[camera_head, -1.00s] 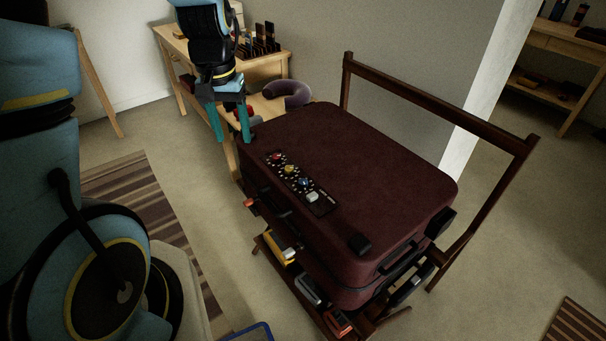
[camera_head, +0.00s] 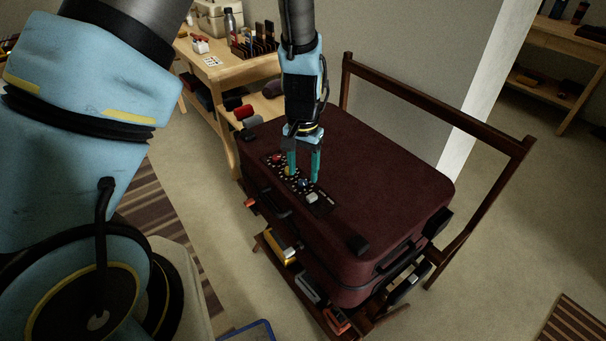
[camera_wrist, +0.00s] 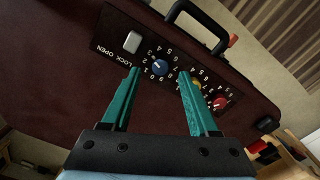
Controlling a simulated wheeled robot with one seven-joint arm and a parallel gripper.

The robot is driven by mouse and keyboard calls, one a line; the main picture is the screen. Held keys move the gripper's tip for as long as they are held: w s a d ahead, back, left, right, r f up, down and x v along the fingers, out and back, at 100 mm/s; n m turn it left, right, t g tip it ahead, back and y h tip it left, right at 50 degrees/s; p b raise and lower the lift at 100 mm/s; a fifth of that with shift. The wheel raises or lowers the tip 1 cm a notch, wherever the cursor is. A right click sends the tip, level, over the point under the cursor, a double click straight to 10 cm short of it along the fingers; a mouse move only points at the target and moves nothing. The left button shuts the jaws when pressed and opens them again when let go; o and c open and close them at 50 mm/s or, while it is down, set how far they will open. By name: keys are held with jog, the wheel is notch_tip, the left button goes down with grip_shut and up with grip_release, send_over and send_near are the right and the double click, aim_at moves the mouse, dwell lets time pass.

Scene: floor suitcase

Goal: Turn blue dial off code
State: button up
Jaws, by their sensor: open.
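The blue dial (camera_head: 304,183) sits in a black lock panel on the top of a dark red suitcase (camera_head: 370,165). It also shows in the wrist view (camera_wrist: 159,67), ringed by white numbers. A yellow dial (camera_wrist: 196,85) and a red dial (camera_wrist: 219,103) are in line with it, and a grey lock button (camera_wrist: 132,42) is at the other side. My gripper (camera_head: 303,178) points down over the panel with its teal fingers apart. In the wrist view my gripper (camera_wrist: 158,72) has the blue dial between its fingertips' lines, and I cannot tell whether they touch it.
The suitcase rests on a dark wooden rack with a tall rail (camera_head: 440,100) behind it. A wooden table (camera_head: 225,70) with a bottle and a box stands behind at left. Black handles (camera_wrist: 200,22) stick out from the suitcase's side.

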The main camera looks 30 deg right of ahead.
aim_at(303, 184)
jog(key=shift+f, duration=1.5)
grip_shut()
